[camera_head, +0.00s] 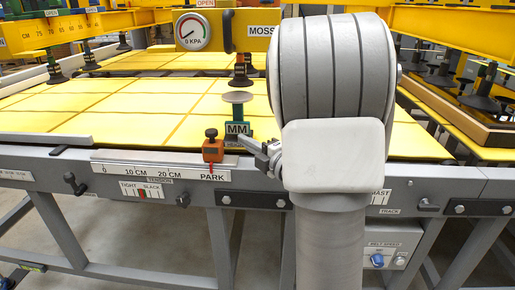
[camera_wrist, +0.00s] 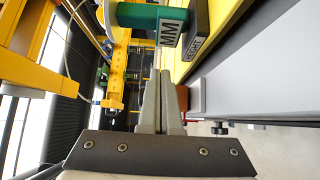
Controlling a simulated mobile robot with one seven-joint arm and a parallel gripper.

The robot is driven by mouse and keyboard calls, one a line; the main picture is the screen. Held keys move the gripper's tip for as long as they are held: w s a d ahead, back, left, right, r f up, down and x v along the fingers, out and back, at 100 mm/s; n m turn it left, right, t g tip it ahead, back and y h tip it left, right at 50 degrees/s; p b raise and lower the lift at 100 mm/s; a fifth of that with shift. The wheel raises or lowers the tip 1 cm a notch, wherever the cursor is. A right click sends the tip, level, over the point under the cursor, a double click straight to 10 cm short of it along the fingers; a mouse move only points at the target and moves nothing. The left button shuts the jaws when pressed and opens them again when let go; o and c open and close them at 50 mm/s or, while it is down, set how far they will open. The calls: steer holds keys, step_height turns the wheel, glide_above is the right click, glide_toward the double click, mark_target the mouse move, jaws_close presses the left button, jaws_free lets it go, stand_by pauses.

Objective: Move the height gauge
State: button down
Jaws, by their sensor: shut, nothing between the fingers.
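The height gauge (camera_head: 238,128) appears to be the teal post with a white "MM" label and a pale round disc on top. It stands upright on the near edge of the yellow panel. In the wrist view the teal gauge (camera_wrist: 138,16) shows sideways at the top, with a dark labelled base. My gripper (camera_head: 247,143) is just right of the gauge's lower part, fingers pointing left at it; contact cannot be told. In the wrist view my gripper (camera_wrist: 161,76) has its fingers together with nothing between them. My arm hides the area to the right.
An orange-red slider (camera_head: 213,149) sits on the white centimetre scale (camera_head: 140,170) by "PARK", close left of the gauge.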

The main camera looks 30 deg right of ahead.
mark_target(233, 126)
steer(key=w, duration=0.3)
steer(key=w+d, duration=0.1)
steer(key=w, duration=0.1)
steer(key=shift+w, duration=0.2)
steer(key=shift+w+d, duration=0.35)
steer(key=shift+w, duration=0.15)
steer(key=w+d+b, duration=0.1)
steer(key=w, duration=0.1)
steer(key=w+d+b, duration=0.1)
steer(key=w+d, duration=0.1)
steer(key=w+d+b, duration=0.1)
steer(key=w+b, duration=0.1)
steer(key=shift+w+d+f, duration=0.1)
steer(key=shift+w+d, duration=0.1)
steer(key=shift+w, duration=0.05)
steer(key=shift+w+d, duration=0.1)
steer(key=shift+w, duration=0.1)
steer(key=shift+s, duration=0.15)
